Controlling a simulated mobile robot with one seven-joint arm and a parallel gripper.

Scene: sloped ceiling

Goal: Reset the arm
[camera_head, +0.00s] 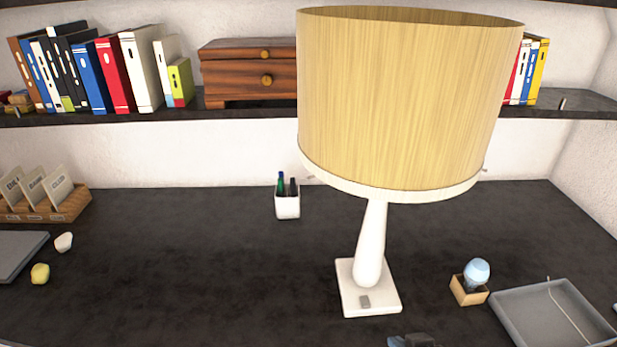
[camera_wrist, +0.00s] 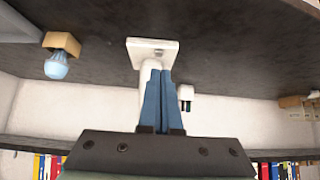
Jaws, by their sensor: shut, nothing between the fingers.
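My gripper (camera_wrist: 161,73) is shut and empty, its two blue fingers pressed together. In the wrist view the desk appears upside down, and the fingers cover part of the white lamp stem (camera_wrist: 145,75); I cannot tell how near they are to it. In the head view only a small part of my gripper (camera_head: 398,341) shows at the bottom edge, just in front of the lamp. The lamp (camera_head: 370,240) stands upright on a square white base, with a large wooden-looking shade (camera_head: 405,100).
A light bulb (camera_head: 477,271) sits in a small box (camera_head: 468,291) right of the lamp, beside a grey tray (camera_head: 510,308). A white pen cup (camera_head: 288,206) stands behind. A yellow lemon-like object (camera_head: 40,274) lies at left. The shelf (camera_head: 240,110) holds books. The desk's left middle is clear.

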